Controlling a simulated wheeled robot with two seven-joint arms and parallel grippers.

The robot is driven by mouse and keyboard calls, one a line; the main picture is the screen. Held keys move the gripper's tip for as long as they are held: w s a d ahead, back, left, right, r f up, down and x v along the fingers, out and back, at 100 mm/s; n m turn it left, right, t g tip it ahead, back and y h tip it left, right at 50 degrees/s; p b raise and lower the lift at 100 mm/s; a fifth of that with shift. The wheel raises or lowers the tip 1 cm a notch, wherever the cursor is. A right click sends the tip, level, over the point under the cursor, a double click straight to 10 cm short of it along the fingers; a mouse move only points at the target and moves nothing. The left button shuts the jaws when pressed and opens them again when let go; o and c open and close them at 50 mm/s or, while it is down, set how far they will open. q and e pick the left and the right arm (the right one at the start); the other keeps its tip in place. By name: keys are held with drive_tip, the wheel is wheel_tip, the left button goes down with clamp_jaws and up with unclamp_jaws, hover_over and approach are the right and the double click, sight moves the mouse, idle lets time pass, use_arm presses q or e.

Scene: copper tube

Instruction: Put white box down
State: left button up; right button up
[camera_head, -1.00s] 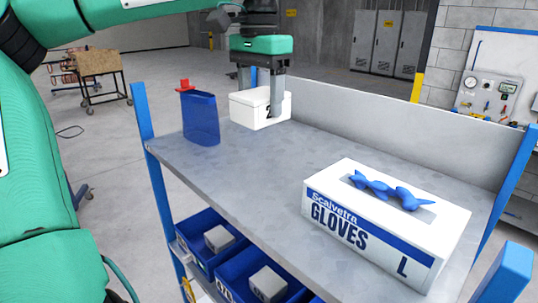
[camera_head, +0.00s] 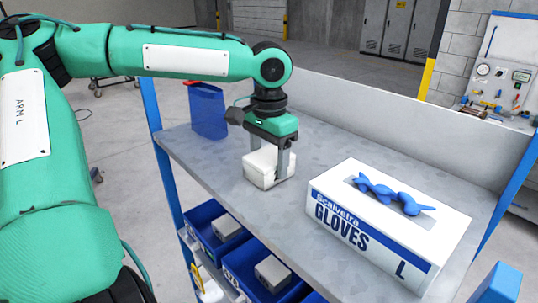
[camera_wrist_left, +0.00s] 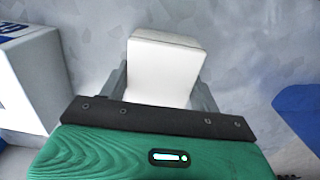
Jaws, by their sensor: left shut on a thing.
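A small white box (camera_head: 262,170) is between the fingers of my left gripper (camera_head: 270,168) in the head view. The gripper points down and is shut on the box. The box is upright at the middle left of the grey shelf top (camera_head: 330,148); I cannot tell whether its underside touches the surface. In the left wrist view the white box (camera_wrist_left: 163,68) fills the space between the two grey fingers. My right gripper does not show.
A large white and blue glove box (camera_head: 385,222) with blue gloves on top stands to the right. A blue container (camera_head: 208,110) stands at the back left. Blue bins (camera_head: 250,270) sit on the lower shelf. The shelf between has free room.

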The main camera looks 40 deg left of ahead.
sight(270, 156)
use_arm(q)
drive_tip(key=shift+s+d, duration=0.1)
drive_tip(key=o, duration=1.2)
drive_tip(key=shift+f, duration=0.1)
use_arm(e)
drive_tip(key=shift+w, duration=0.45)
use_arm(q)
wheel_tip(270, 156, up, 12)
drive_tip(key=b, duration=0.3)
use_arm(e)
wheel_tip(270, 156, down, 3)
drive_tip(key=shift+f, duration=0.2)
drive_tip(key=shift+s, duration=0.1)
